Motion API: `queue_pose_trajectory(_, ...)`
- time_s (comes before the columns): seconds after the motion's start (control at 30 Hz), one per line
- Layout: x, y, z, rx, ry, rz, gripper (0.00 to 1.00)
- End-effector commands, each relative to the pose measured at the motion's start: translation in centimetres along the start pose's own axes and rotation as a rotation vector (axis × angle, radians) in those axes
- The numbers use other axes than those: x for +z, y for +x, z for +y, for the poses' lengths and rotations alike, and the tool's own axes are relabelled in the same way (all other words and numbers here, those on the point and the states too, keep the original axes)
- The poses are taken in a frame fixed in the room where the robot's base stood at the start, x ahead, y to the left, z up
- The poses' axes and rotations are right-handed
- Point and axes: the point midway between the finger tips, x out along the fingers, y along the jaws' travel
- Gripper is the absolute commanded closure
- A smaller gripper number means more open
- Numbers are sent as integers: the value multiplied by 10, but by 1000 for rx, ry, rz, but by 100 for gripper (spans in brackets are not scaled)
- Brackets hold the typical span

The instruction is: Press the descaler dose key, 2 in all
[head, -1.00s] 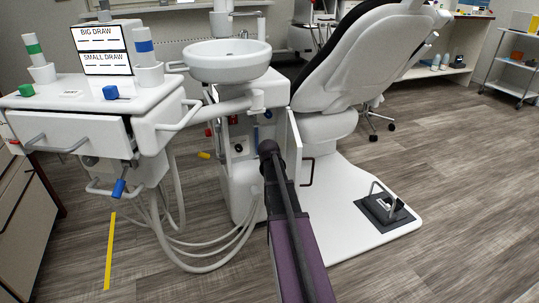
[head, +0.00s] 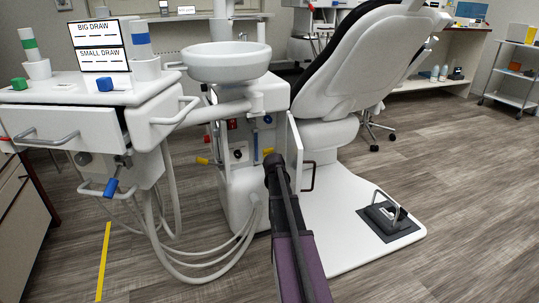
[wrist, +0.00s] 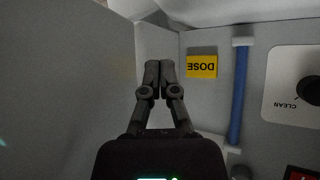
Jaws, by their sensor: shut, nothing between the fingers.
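A yellow plate marked DOSE (wrist: 202,67) shows upside down in the wrist view, on the grey wall of a recess. I cannot tell whether it is the key itself or its label. My gripper (wrist: 158,66) is shut and empty, its fingertips together just left of the plate in the picture; I cannot tell the gap in depth. In the head view a small yellow patch (head: 268,151) shows just above the end of my arm. My gripper is hidden there behind my arm.
A blue tube (wrist: 238,95) runs right of the plate, then a CLEAN knob (wrist: 309,90). A pale panel (wrist: 70,80) stands close on the left. In the head view, the basin (head: 226,63) overhangs the unit, with the chair (head: 355,60) to the right and hoses (head: 205,262) below left.

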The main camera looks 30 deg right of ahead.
Motion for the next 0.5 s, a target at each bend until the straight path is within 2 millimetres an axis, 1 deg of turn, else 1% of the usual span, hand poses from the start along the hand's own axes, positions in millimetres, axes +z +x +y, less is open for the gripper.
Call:
queue_pose_trajectory(0.27,-3,5,-3,0,0,0,100)
queue_pose_trajectory(0.5,-13,18,-11,1,1,0,100)
